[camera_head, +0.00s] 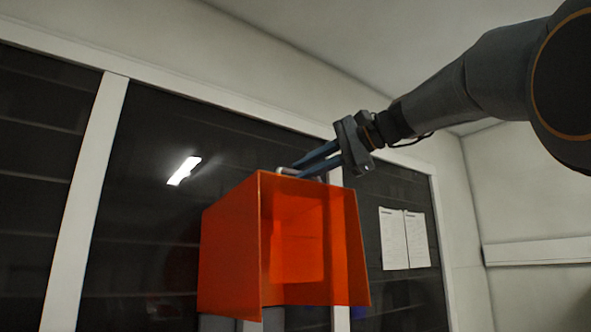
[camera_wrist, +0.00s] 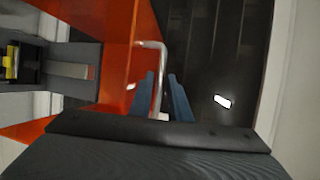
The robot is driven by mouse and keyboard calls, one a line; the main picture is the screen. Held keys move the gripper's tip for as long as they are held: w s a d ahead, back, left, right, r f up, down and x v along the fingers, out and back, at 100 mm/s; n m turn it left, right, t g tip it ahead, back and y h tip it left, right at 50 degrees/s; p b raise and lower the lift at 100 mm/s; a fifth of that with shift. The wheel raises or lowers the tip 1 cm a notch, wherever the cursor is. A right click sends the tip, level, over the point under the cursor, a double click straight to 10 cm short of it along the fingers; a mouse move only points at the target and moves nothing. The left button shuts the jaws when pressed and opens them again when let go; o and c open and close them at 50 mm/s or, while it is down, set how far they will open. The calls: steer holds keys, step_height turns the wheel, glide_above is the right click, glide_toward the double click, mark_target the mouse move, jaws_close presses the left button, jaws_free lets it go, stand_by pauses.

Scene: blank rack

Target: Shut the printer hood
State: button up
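The printer hood (camera_head: 230,245) is a translucent orange box, raised, with its open side facing the head camera. In the wrist view its orange panel (camera_wrist: 115,60) runs down the left. A metal bar handle (camera_wrist: 152,44) sits on the hood, and it also shows at the hood's top edge in the head view (camera_head: 284,170). My gripper (camera_head: 308,164) is at the top of the hood by the handle. In the wrist view its blue fingers (camera_wrist: 162,88) stand on either side of the handle, with small gaps visible. The gripper looks open around the handle.
A grey machine body (camera_wrist: 70,70) with black and yellow parts shows at the left of the wrist view. Dark glazed panels with white frames (camera_head: 88,200) stand behind the hood. Two paper sheets (camera_head: 404,238) hang at the right.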

steer(key=shift+p+x, duration=0.4)
steer(key=shift+x, duration=1.05)
steer(key=shift+a, duration=0.1)
steer(key=shift+c, duration=0.5)
jaws_close()
steer(key=shift+s+f, duration=0.1)
